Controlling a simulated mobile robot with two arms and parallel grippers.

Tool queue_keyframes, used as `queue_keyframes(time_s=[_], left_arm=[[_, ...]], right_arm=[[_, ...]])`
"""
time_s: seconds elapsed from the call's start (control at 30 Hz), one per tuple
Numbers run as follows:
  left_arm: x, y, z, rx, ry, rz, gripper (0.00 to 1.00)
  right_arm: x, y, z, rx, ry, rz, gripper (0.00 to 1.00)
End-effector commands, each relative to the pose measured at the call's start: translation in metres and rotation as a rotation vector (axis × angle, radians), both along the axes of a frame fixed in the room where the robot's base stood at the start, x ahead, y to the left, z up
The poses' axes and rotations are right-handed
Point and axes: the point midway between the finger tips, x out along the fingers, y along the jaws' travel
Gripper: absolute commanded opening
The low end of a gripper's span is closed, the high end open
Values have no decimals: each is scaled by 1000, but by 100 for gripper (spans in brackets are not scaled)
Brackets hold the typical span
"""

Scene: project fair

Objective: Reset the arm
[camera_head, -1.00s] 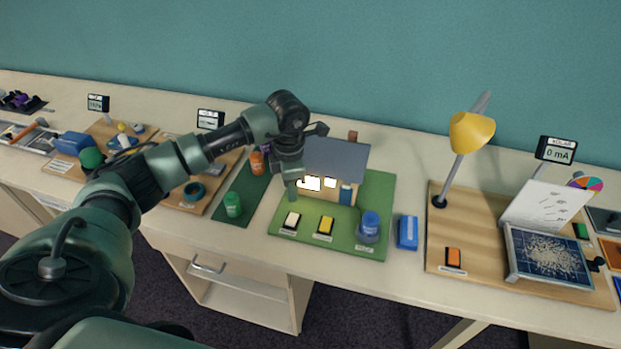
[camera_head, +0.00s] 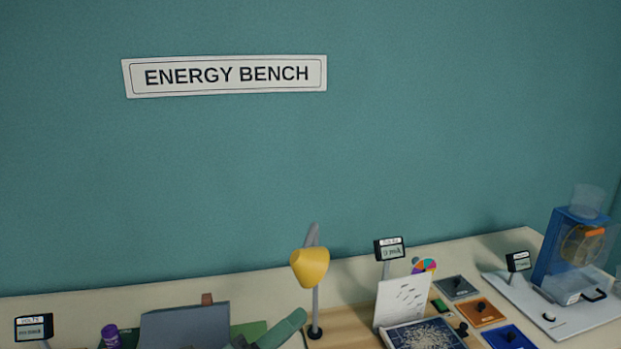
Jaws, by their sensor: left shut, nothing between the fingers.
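The rest of my left arm is below the picture. My right gripper is not in view.
The bench (camera_head: 462,257) runs along a teal wall with an "ENERGY BENCH" sign (camera_head: 226,76). A meter (camera_head: 389,249), a solar panel (camera_head: 425,336), coloured tiles (camera_head: 480,312) and a blue machine (camera_head: 568,255) stand to the right. A purple object (camera_head: 110,336) and another meter (camera_head: 34,328) are at left.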

Motion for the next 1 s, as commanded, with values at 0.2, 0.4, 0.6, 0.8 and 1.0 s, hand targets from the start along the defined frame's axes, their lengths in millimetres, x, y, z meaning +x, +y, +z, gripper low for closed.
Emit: queue_keyframes(time_s=[0.2,0.4,0.6,0.8,1.0], left_arm=[[14,101,-24,-566,434,432,0],[-38,175,-131,-926,940,837,0],[-126,191,-212,-1079,1355,1121,0],[-199,185,-248,-1118,1630,1289,0],[-265,172,-263,-1112,1866,1418,0]], right_arm=[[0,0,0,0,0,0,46],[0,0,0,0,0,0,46],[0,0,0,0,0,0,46],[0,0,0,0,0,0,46],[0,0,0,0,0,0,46]])
